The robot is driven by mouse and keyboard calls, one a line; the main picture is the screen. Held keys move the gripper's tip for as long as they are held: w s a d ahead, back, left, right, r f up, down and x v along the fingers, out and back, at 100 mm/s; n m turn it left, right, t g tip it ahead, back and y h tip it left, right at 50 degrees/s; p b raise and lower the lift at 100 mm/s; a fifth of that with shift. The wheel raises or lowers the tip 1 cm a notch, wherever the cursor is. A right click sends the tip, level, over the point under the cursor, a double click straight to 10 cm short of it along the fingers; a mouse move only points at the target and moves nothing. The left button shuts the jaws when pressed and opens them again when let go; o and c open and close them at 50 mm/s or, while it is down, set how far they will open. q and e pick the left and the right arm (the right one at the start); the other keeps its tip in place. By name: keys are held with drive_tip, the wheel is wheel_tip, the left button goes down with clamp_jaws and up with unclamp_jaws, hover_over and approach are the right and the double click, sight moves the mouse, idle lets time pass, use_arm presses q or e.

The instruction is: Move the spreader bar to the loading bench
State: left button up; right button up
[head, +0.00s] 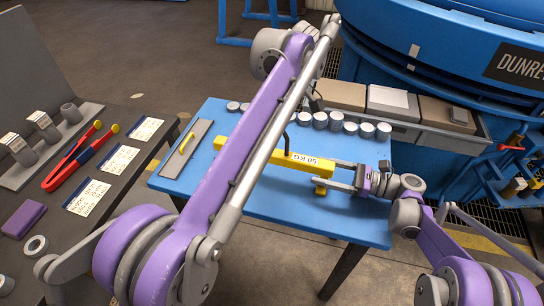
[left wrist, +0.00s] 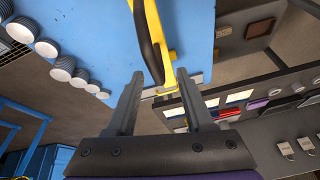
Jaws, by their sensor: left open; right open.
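The yellow spreader bar (head: 298,161), marked 50 KG, lies across a blue table (head: 290,205) in the head view, its middle partly hidden by my left arm. My right gripper (head: 333,174) is open at the bar's right end, with one finger on each side of it. In the left wrist view the bar (left wrist: 169,62) and a dark curved handle (left wrist: 147,38) run down toward my left gripper (left wrist: 159,76). That gripper is open, its fingertips on either side of the bar's near end, with gaps showing. My left arm hides it in the head view.
Several grey cylinders (head: 320,120) stand along the table's back edge. A grey plate with a yellow handle (head: 186,143) lies at the left. Boxes (head: 392,102) sit on a shelf before the blue furnace (head: 450,45). A dark bench at left holds red tongs (head: 80,158) and labels (head: 116,160).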

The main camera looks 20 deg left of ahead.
sight(272, 151)
use_arm(q)
drive_tip(key=shift+x, duration=2.15)
use_arm(e)
drive_tip(key=shift+a, duration=2.1)
use_arm(q)
clamp_jaws()
use_arm(e)
drive_tip(key=c, duration=0.9)
clamp_jaws()
use_arm(q)
drive_tip(key=shift+r, duration=0.1)
